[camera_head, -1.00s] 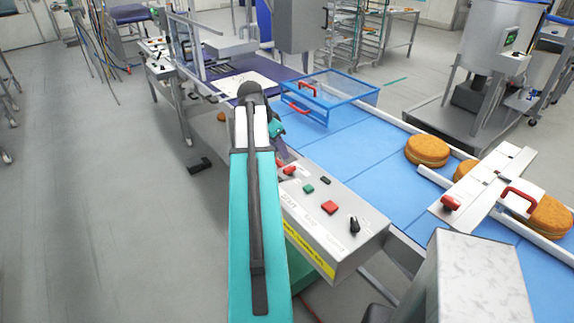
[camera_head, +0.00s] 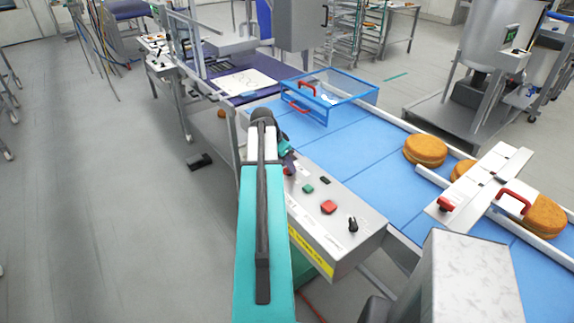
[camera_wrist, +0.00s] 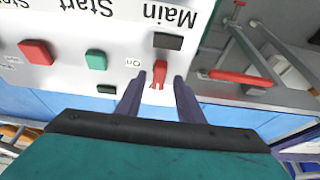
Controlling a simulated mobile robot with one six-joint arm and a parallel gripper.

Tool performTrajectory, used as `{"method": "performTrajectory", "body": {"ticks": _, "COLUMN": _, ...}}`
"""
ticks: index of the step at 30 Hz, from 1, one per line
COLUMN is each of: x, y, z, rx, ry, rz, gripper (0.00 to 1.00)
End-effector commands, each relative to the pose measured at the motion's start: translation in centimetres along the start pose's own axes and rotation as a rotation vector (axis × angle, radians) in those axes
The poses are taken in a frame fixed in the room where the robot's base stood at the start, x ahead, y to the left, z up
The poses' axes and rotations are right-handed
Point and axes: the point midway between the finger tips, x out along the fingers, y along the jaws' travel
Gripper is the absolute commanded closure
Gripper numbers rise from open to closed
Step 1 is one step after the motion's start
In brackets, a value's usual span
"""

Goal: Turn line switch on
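The sloping control panel (camera_head: 312,222) stands at the near edge of the blue conveyor. In the wrist view its lettering is upside down, and a red switch (camera_wrist: 160,71) sits by the words "Main" and "On". My gripper (camera_wrist: 160,78) is open, with one dark finger on each side of this switch and a gap on both sides. In the head view my gripper (camera_head: 287,158) is over the panel's far end and largely hides the switch. A green button (camera_head: 308,188), a red button (camera_head: 328,207) and a black knob (camera_head: 353,225) are nearer on the panel.
The blue conveyor (camera_head: 365,150) carries round cakes (camera_head: 426,150) at the right. A clear blue-framed guard (camera_head: 330,92) with red handles covers its far part. A metal cross-piece (camera_head: 490,185) spans it at the right. The grey floor (camera_head: 90,220) at left is largely clear.

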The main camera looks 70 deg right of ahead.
Motion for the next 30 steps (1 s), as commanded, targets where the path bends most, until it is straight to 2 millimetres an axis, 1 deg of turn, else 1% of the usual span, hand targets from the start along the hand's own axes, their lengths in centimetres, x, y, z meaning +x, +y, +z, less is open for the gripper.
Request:
{"method": "performTrajectory", "body": {"ticks": 6, "x": 0.7, "y": 0.0, "z": 0.0, "rx": 0.0, "ry": 0.0, "rz": 0.0, "gripper": 0.66}}
{"method": "performTrajectory", "body": {"ticks": 14, "x": 0.8, "y": 0.0, "z": 0.0, "rx": 0.0, "ry": 0.0, "rz": 0.0, "gripper": 0.66}}
{"method": "performTrajectory", "body": {"ticks": 15, "x": 0.8, "y": 0.0, "z": 0.0, "rx": 0.0, "ry": 0.0, "rz": 0.0, "gripper": 0.69}}
{"method": "performTrajectory", "body": {"ticks": 17, "x": 0.8, "y": 0.0, "z": 0.0, "rx": 0.001, "ry": 0.0, "rz": 0.0, "gripper": 0.79}}
{"method": "performTrajectory", "body": {"ticks": 18, "x": 0.8, "y": 0.0, "z": 0.0, "rx": 0.001, "ry": 0.0, "rz": 0.0, "gripper": 0.86}}
{"method": "performTrajectory", "body": {"ticks": 21, "x": 0.8, "y": 0.0, "z": 0.0, "rx": 0.001, "ry": 0.0, "rz": 0.0, "gripper": 1.0}}
{"method": "performTrajectory", "body": {"ticks": 22, "x": 0.8, "y": 0.0, "z": 0.0, "rx": 0.001, "ry": 0.0, "rz": -0.001, "gripper": 1.0}}
{"method": "performTrajectory", "body": {"ticks": 23, "x": 0.2, "y": 1.3, "z": 1.3, "rx": 0.0, "ry": 0.0, "rz": -0.001, "gripper": 1.0}}
{"method": "performTrajectory", "body": {"ticks": 24, "x": 0.5, "y": 0.5, "z": 0.6, "rx": 0.001, "ry": 0.0, "rz": 0.0, "gripper": 1.0}}
{"method": "performTrajectory", "body": {"ticks": 30, "x": 0.8, "y": 0.0, "z": 0.1, "rx": 0.014, "ry": -0.002, "rz": 0.007, "gripper": 1.0}}
